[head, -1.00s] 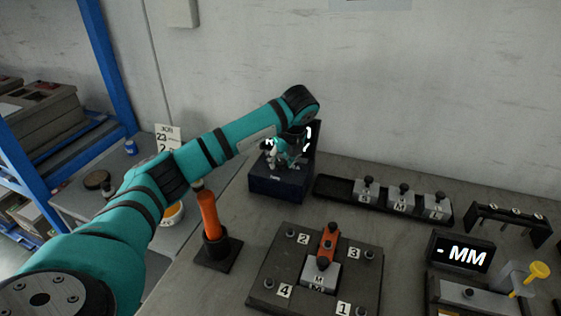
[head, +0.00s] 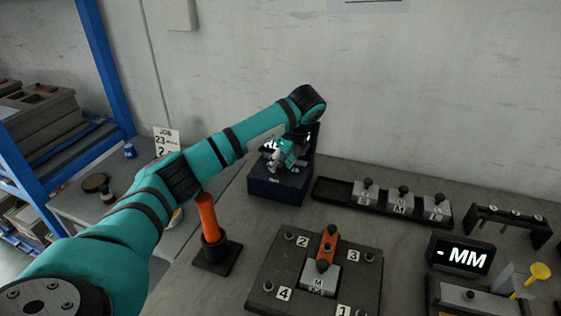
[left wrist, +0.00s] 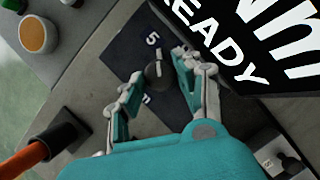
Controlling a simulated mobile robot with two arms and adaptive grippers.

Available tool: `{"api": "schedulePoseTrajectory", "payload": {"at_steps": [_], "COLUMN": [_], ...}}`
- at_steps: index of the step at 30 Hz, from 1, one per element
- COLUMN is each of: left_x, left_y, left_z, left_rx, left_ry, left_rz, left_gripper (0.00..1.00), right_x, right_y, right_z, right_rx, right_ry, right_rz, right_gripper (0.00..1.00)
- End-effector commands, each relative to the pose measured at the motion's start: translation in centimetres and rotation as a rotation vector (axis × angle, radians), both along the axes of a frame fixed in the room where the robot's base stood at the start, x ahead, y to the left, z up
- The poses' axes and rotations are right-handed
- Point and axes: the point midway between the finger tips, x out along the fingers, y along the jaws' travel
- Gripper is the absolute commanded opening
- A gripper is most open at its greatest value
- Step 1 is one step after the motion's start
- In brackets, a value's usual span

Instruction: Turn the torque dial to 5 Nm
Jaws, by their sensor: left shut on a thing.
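The torque dial is a small dark round knob (left wrist: 158,73) with a light pointer mark, seen in the left wrist view on the dark top of a box. A white "5" is printed beside it, and other marks are partly hidden by a finger. In the head view the dark blue box (head: 278,188) stands at the back of the bench. My left gripper (left wrist: 157,78) is over the box, its two fingers on either side of the knob and shut on it; it also shows in the head view (head: 275,160). My right gripper is in neither view.
A display (left wrist: 245,40) reading "READY" and "Nm" rises close beside the gripper. An orange-handled tool (head: 208,220) stands in a black holder in front of the box. A black tray (head: 335,190) with several grey blocks lies to the right. A numbered plate (head: 262,270) is nearer.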

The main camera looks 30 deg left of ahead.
Motion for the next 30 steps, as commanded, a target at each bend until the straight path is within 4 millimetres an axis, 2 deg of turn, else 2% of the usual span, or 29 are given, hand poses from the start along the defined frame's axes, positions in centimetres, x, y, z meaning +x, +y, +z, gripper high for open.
{"api": "schedulePoseTrajectory", "payload": {"at_steps": [1, 6, 13, 17, 20, 30], "left_x": [0.1, 0.1, 0.0, 0.0, -0.1, -0.8], "left_y": [0.0, 0.0, 0.0, -0.3, -0.8, -3.3], "left_z": [0.1, 0.1, 0.1, 0.7, 2.1, 8.7], "left_rx": [0.0, -0.001, 0.0, -0.001, -0.001, 0.003], "left_ry": [-0.004, -0.003, -0.001, -0.002, -0.005, -0.008], "left_rz": [-0.001, -0.001, -0.002, -0.002, -0.003, -0.003], "left_gripper": [0.37, 0.57, 0.57, 0.57, 0.57, 0.57], "right_x": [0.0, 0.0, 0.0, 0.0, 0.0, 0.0], "right_y": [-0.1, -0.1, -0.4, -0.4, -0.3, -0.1], "right_z": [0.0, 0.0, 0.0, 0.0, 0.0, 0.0], "right_rx": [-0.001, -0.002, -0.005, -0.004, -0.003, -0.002], "right_ry": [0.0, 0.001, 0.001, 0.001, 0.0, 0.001], "right_rz": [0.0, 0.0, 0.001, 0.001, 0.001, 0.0], "right_gripper": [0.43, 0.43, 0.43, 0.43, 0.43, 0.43]}}
